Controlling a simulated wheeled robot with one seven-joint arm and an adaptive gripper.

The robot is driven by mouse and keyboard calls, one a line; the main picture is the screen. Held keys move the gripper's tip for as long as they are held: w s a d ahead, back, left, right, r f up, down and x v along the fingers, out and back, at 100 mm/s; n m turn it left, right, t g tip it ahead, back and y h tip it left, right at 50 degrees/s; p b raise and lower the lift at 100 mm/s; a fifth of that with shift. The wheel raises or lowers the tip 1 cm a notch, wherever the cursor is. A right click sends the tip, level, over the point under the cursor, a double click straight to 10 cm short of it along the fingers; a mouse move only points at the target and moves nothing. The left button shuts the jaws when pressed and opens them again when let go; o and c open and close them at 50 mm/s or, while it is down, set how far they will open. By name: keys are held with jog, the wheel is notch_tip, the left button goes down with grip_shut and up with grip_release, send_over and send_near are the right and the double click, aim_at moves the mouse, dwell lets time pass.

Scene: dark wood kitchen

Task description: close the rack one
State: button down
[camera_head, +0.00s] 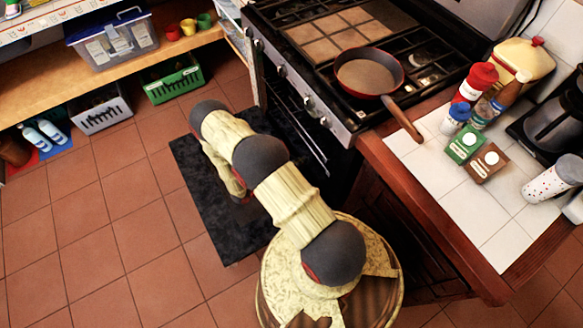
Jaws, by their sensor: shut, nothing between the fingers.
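The stove's oven (285,105) shows a dark front opening below its knobs. Thin bright metal bars (312,146), apparently the front of an oven rack, run along that opening; how far the rack sticks out, and whether there is more than one, I cannot tell. A dark speckled panel (188,160), apparently the lowered oven door, lies in front of the oven. My cream and grey arm reaches over this panel and bends back down above it. My gripper does not show; the arm's own links hide its end.
A pan (368,75) sits on the stovetop, its wooden handle over the counter edge. The counter (440,170) at right holds bottles and small boxes. A wooden shelf (110,62) with bins stands at upper left. The tiled floor (110,230) at left is clear.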

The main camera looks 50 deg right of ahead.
jog(key=b+x, duration=0.1)
jog(key=x, duration=0.5)
jog(key=shift+w+b, duration=0.1)
jog(key=shift+b, duration=0.2)
jog(key=shift+x, duration=2.2)
jog(key=p, duration=0.2)
send_near(320, 151)
jog(key=v, duration=0.3)
jog(key=shift+f, duration=0.1)
